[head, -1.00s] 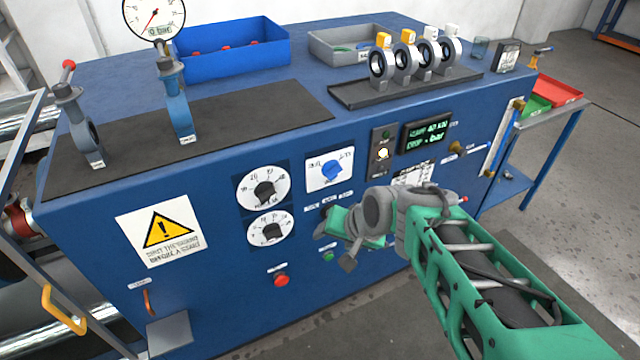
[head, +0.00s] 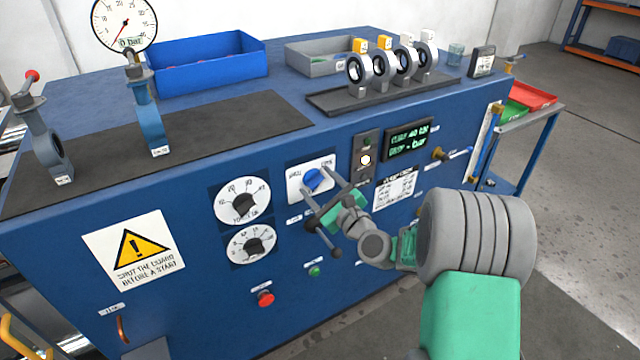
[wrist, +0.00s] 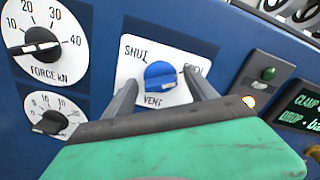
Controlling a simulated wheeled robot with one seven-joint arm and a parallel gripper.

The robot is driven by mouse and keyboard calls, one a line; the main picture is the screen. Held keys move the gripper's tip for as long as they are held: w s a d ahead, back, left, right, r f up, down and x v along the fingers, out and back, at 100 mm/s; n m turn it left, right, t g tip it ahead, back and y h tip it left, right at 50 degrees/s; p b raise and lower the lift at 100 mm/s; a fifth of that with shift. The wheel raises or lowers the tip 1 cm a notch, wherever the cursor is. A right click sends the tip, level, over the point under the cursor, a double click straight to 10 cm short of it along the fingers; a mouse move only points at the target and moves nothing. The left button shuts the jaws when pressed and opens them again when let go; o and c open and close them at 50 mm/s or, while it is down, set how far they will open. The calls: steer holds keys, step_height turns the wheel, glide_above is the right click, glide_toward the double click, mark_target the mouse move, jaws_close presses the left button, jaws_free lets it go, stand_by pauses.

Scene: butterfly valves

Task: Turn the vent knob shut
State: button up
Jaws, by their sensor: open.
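The vent knob (head: 315,180) is blue and sits on a white plate (head: 299,188) on the front of the blue bench. In the wrist view the knob (wrist: 160,75) shows whole, with SHUT printed at its upper left, a partly hidden OPEN at its upper right and VENT below. Its ridge lies nearly level, its right end tilted up toward the OPEN side. My gripper (head: 318,181) is open in front of the plate. In the wrist view its fingers (wrist: 158,80) stand left and right of the knob, with gaps; contact is not visible.
Two black-and-white dials (head: 243,203) are left of the plate. A lit button panel (head: 366,160) and a green-lettered display (head: 409,139) are to the right. A red button (head: 265,299) and a green button (head: 315,271) are below. Valve rings (head: 380,70) stand on the bench top.

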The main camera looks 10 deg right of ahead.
steer(key=shift+c, duration=0.5)
steer(key=c, duration=1.2)
steer(key=shift+d, duration=0.1)
steer(key=shift+c, duration=0.4)
